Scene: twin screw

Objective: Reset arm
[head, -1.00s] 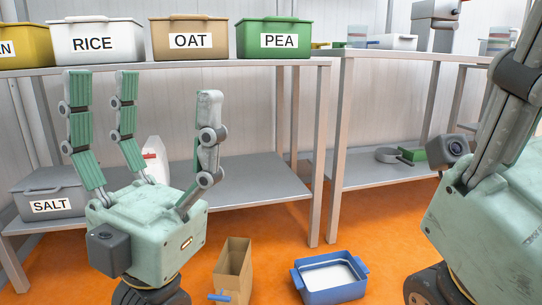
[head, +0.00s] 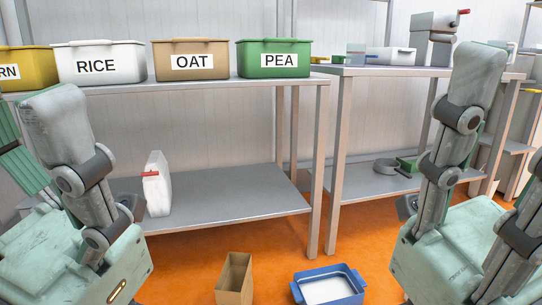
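Yellow, RICE (head: 98,64), OAT (head: 191,62) and PEA (head: 274,60) bins stand on the top shelf. A white jug (head: 157,185) is on the lower shelf. A paper bag (head: 234,280) and blue tray (head: 328,273) are on the orange floor between my grippers.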

